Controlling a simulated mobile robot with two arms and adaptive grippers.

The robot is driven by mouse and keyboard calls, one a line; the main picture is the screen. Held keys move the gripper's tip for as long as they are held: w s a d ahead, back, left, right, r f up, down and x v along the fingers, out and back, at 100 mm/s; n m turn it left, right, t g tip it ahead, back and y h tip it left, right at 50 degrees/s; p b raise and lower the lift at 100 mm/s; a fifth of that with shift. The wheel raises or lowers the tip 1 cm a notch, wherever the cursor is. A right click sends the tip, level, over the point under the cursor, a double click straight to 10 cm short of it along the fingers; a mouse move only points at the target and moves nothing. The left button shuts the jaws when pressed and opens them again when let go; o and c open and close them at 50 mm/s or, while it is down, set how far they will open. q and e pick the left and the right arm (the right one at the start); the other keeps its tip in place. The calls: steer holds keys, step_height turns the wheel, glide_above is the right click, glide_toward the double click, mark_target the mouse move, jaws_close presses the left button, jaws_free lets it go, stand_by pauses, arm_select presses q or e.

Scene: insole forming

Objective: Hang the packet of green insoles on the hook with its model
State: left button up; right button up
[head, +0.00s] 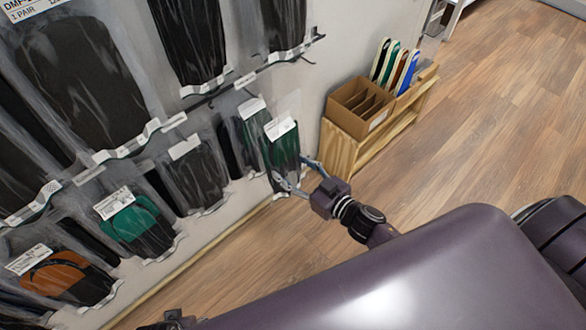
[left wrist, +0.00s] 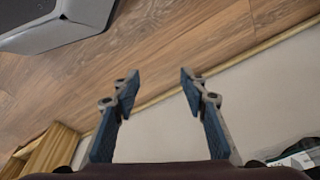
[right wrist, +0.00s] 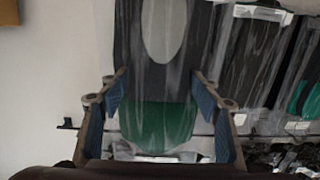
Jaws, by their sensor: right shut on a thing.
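The held packet of green insoles (head: 283,152), a clear bag with a white label at its top, is at the right end of the wall display in the head view. My right gripper (head: 294,174) is shut on this packet near its lower end. In the right wrist view the packet (right wrist: 158,122) lies between the fingers, dark above and green below, with a pale oval. The hook at the held packet's top is hidden. My left gripper (left wrist: 159,88) is open and empty, over the floor and wall base.
Packets hang in rows on the wall, including a teal one (head: 137,225), an orange one (head: 68,277) and a dark grey one (head: 197,178). A cardboard box (head: 358,108) stands on a wooden shelf (head: 345,153) to the right. The wooden floor (head: 480,120) is open there.

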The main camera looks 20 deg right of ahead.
steer(key=shift+b+x, duration=0.55)
steer(key=shift+x, duration=1.3)
arm_select(q)
steer(key=w+b+v, duration=0.1)
steer(key=w+v, duration=0.1)
steer(key=v, duration=0.7)
steer(key=shift+w+r+t, duration=0.3)
steer(key=shift+w, duration=0.15)
arm_select(e)
steer(key=x, duration=0.5)
steer(key=shift+w+a, duration=0.1)
steer(key=shift+w, duration=0.1)
arm_select(q)
steer(key=shift+w, duration=0.3)
